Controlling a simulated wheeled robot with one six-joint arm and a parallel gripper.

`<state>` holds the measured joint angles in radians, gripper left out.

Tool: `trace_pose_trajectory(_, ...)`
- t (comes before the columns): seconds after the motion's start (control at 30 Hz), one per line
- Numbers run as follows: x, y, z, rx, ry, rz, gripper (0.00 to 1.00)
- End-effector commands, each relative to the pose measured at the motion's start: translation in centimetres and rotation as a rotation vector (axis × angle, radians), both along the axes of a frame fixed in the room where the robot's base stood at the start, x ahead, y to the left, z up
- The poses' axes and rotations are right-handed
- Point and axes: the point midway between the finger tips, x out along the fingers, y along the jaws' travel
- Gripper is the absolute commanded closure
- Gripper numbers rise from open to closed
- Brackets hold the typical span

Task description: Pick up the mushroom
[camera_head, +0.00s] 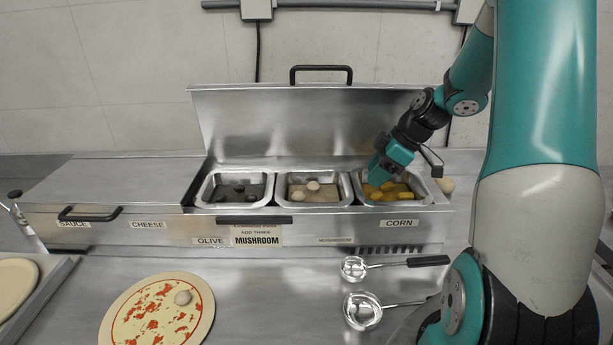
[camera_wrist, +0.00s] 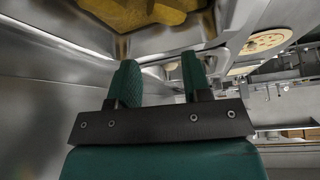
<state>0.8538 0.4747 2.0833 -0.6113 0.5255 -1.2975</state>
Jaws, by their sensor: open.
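Two pale mushrooms (camera_head: 313,185) lie in the middle metal bin (camera_head: 281,192). My gripper (camera_head: 376,178) is above the left part of the corn bin (camera_head: 425,190), to the right of the mushroom bin. In the wrist view my gripper (camera_wrist: 159,78) has its two green fingers apart, with nothing between them. No mushroom can be made out clearly in that view.
Yellow corn pieces (camera_head: 388,191) lie in the right bin and dark olives (camera_head: 239,188) in the left one. The raised steel lid (camera_head: 275,120) stands behind the bins. Two ladles (camera_head: 362,310) lie on the counter in front. A sign (camera_head: 257,236) reads "MUSHROOM".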

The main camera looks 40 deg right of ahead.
Motion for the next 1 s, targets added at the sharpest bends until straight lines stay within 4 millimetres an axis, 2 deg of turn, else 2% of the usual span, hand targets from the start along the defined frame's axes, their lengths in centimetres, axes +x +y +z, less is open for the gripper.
trace_pose_trajectory(0.3, 5.0, 5.4, 0.4, 0.001, 0.000, 0.019, 0.56)
trace_pose_trajectory(0.43, 6.8, 7.2, 0.4, 0.000, 0.000, 0.016, 0.56)
trace_pose_trajectory(0.7, 8.4, 8.6, -0.2, 0.001, 0.001, 0.010, 0.56)
trace_pose_trajectory(1.0, 9.8, 10.0, -3.7, 0.001, 0.001, 0.009, 0.56)
